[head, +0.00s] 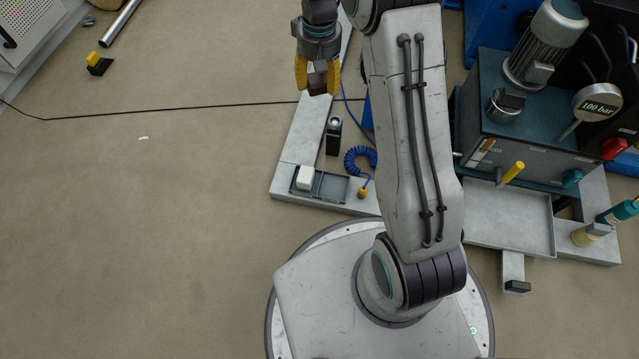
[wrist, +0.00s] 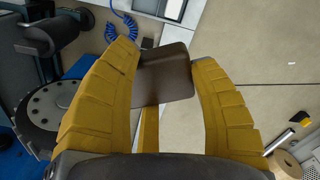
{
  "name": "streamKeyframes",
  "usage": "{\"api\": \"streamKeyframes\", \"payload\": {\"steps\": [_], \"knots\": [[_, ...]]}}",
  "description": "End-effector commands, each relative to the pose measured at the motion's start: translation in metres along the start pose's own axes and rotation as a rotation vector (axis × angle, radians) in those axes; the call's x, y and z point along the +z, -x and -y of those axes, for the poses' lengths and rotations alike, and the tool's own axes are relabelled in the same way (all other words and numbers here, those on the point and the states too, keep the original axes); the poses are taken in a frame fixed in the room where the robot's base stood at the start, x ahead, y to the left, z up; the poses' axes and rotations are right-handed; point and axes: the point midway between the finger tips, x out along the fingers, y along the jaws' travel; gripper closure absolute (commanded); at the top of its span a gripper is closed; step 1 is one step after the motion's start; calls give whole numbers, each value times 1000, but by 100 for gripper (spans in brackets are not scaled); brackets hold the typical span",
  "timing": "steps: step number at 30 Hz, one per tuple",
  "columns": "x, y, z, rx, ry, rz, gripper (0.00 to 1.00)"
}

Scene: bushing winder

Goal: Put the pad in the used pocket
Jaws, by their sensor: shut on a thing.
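My gripper (head: 317,88) is shut on a flat dark brown pad (wrist: 166,76), with the yellow fingers (wrist: 160,56) on either side of it in the wrist view. In the head view the pad (head: 318,79) shows only in part between the fingers, above the grey bench strip. A small tray with two pockets (head: 342,199) stands at the front end of that strip, below the gripper in the picture. A white block (head: 305,178) sits in its left pocket; the right pocket (head: 331,187) looks empty. I cannot read which pocket is the used one.
A black post with a ball top (head: 334,138), a coiled blue hose (head: 360,160) and a yellow-ended tool (head: 362,192) stand near the tray. A hydraulic unit with a gauge (head: 600,103) is at the right. The floor at the left is mostly clear.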

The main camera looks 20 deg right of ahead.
Motion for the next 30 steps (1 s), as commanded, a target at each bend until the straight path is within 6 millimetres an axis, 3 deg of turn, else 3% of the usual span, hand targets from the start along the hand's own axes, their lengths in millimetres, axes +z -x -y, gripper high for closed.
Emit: {"api": "streamKeyframes", "payload": {"steps": [16,30], "knots": [[0,9,0,0,0,-1,66],[3,82,0,0,0,1,66]]}}
